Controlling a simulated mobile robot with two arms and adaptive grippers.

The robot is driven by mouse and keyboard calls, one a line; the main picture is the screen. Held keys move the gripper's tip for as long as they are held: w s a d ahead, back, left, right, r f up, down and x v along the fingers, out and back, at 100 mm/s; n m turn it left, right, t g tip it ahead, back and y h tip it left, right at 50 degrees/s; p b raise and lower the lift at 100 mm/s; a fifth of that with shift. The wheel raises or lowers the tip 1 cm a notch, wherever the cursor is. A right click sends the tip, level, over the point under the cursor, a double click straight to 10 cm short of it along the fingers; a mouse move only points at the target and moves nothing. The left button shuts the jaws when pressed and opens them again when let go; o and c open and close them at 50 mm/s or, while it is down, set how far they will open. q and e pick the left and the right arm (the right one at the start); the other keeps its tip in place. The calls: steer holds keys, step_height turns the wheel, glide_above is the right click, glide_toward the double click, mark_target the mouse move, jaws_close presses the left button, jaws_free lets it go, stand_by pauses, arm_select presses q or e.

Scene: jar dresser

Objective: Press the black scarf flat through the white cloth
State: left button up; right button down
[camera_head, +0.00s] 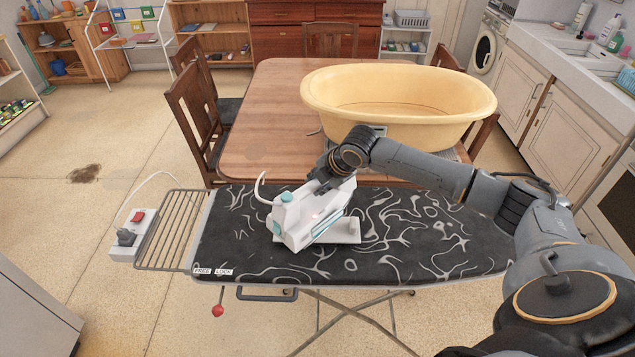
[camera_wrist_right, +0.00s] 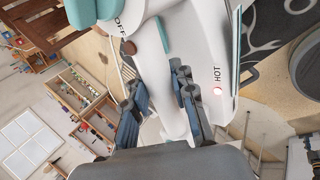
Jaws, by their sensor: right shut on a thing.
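My right gripper (camera_head: 326,180) is shut on the handle of a white and teal iron (camera_head: 300,217). The iron is tilted over the middle of the ironing board (camera_head: 420,240); I cannot tell whether it touches the surface. In the right wrist view the iron (camera_wrist_right: 205,35) fills the top, with a lit red light beside the word HOT, and the fingers (camera_wrist_right: 157,78) close around its handle. A flat white piece (camera_head: 345,235) lies on the board beside and partly under the iron; I cannot tell whether it is the cloth. I cannot make out the black scarf against the black patterned cover. My left gripper is not in view.
A wooden table (camera_head: 270,115) stands behind the board and bears a large yellow tub (camera_head: 400,119). A wire rack (camera_head: 172,225) at the board's left end sits beside a power socket with a red switch (camera_head: 137,217). The board's right part is bare beneath my arm.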

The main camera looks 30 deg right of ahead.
steer(key=shift+w+r+p, duration=0.15)
steer(key=shift+r+p, duration=1.2)
steer(key=shift+r, duration=0.2)
steer(key=shift+r+p, duration=0.45)
steer(key=shift+r, duration=0.75)
